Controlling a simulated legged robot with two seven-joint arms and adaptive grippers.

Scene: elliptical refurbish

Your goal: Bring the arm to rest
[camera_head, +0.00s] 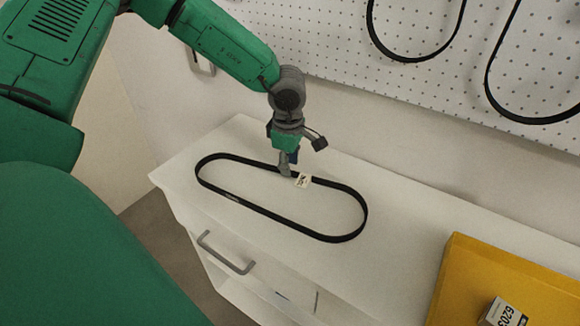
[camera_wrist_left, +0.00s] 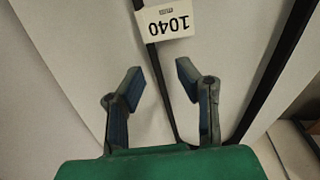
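My left gripper (camera_head: 287,172) is over the far side of a black belt loop (camera_head: 352,236) that lies on a white cabinet top (camera_head: 400,262). In the left wrist view the gripper (camera_wrist_left: 158,80) is open, its two fingers well apart. A strand of the belt (camera_wrist_left: 161,88) runs between the fingers and touches neither that I can see. A white tag reading 1040 (camera_wrist_left: 165,20) is on this strand, just beyond the fingertips. The same tag shows small in the head view (camera_head: 303,181). My right gripper is not in view.
A pegboard (camera_head: 330,45) on the wall behind holds more black belts (camera_head: 490,85). A drawer handle (camera_head: 226,256) sticks out in front. The cabinet top between is clear.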

